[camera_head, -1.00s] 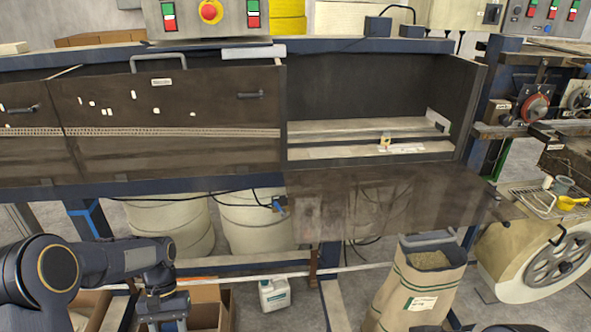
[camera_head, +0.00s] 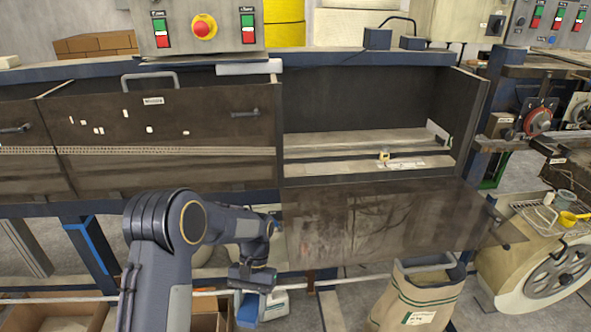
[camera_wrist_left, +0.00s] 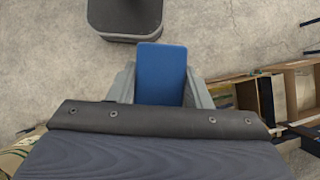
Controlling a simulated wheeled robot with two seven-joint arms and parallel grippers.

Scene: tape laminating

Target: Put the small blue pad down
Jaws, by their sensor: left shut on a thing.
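The small blue pad (camera_wrist_left: 161,68) is in my left gripper (camera_wrist_left: 160,88), seen between the two grey fingers in the left wrist view. In the head view, the pad (camera_head: 247,312) hangs below my left gripper (camera_head: 251,288), in front of the lower frame of the machine. The gripper is shut on the pad, whose lower part is over the floor. The fingertips are hard to make out in the head view. My right gripper is not in view.
A compartment (camera_head: 350,165) with its flap (camera_head: 375,222) folded down is open at the middle right, with a small yellowish item (camera_head: 384,155) inside. A white jug (camera_head: 273,303) is beside the pad in the picture. A paper sack (camera_head: 415,300) stands at the lower right.

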